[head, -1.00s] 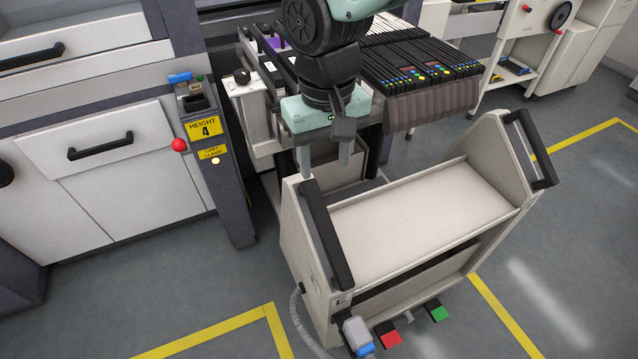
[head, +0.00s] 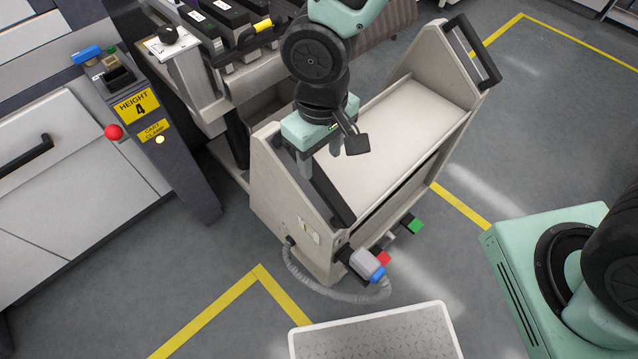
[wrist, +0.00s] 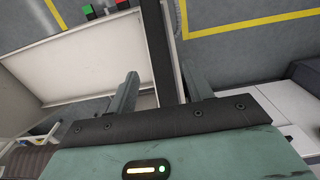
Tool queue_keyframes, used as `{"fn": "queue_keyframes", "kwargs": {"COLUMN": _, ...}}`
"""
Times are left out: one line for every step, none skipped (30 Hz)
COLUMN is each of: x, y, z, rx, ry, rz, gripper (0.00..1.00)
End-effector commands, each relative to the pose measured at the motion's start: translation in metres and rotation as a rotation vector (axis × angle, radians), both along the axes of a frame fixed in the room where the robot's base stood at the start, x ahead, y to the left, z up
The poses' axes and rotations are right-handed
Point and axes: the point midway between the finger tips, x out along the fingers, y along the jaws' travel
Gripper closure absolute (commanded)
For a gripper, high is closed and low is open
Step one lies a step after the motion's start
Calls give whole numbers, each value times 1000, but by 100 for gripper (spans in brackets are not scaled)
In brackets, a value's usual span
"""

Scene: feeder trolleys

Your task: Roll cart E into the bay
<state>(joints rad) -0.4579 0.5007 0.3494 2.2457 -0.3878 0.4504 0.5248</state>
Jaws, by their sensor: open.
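A cream cart (head: 402,128) stands angled on the grey floor; I can read no letter E on it. It has a black left handle (head: 333,200), a black right handle (head: 474,52), a red pedal (head: 383,258), a green pedal (head: 413,224) and a grey-and-blue plug (head: 368,265) on a hose. My gripper (head: 318,163) is open at the upper end of the left handle. In the wrist view the black handle bar (wrist: 161,62) runs between my two fingers (wrist: 158,85), apart from them. The bay opening is not clearly visible.
A machine post (head: 150,130) marked HEIGHT 4 and CART CLAMP, with a red knob (head: 114,132), stands left of the cart. Feeders (head: 225,30) are behind. Yellow floor lines (head: 215,312) and a white-rimmed plate (head: 375,335) lie in front.

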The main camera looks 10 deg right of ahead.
Motion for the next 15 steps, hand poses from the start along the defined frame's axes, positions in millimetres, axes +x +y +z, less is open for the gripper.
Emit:
{"fn": "queue_keyframes", "kwargs": {"x": -2, "y": 0, "z": -13, "rx": -2, "ry": 5, "rz": 2, "gripper": 49}}
{"fn": "queue_keyframes", "kwargs": {"x": -2, "y": 0, "z": -20, "rx": -3, "ry": 5, "rz": 2, "gripper": 49}}
{"fn": "queue_keyframes", "kwargs": {"x": -2, "y": 0, "z": -28, "rx": -3, "ry": 4, "rz": 2, "gripper": 49}}
{"fn": "queue_keyframes", "kwargs": {"x": -2, "y": 0, "z": -35, "rx": -3, "ry": 5, "rz": 2, "gripper": 49}}
{"fn": "queue_keyframes", "kwargs": {"x": -2, "y": 0, "z": -41, "rx": -3, "ry": 5, "rz": 2, "gripper": 49}}
{"fn": "queue_keyframes", "kwargs": {"x": -2, "y": 0, "z": -48, "rx": -3, "ry": 5, "rz": 2, "gripper": 49}}
{"fn": "queue_keyframes", "kwargs": {"x": -1, "y": 0, "z": -54, "rx": -3, "ry": 4, "rz": 2, "gripper": 49}}
{"fn": "queue_keyframes", "kwargs": {"x": -1, "y": 0, "z": -59, "rx": -2, "ry": 3, "rz": 1, "gripper": 49}}
{"fn": "queue_keyframes", "kwargs": {"x": -1, "y": 0, "z": -66, "rx": -4, "ry": 4, "rz": 2, "gripper": 49}}
{"fn": "queue_keyframes", "kwargs": {"x": -1, "y": 0, "z": -71, "rx": -2, "ry": 3, "rz": 3, "gripper": 49}}
{"fn": "queue_keyframes", "kwargs": {"x": -1, "y": 0, "z": -75, "rx": -3, "ry": 2, "rz": 2, "gripper": 49}}
{"fn": "queue_keyframes", "kwargs": {"x": -1, "y": 0, "z": -80, "rx": -3, "ry": 2, "rz": 1, "gripper": 49}}
{"fn": "queue_keyframes", "kwargs": {"x": -1, "y": 0, "z": -83, "rx": -1, "ry": 2, "rz": 1, "gripper": 49}}
{"fn": "queue_keyframes", "kwargs": {"x": 0, "y": 0, "z": -86, "rx": -1, "ry": 2, "rz": 1, "gripper": 49}}
{"fn": "queue_keyframes", "kwargs": {"x": -1, "y": 0, "z": -89, "rx": -2, "ry": 1, "rz": 1, "gripper": 49}}
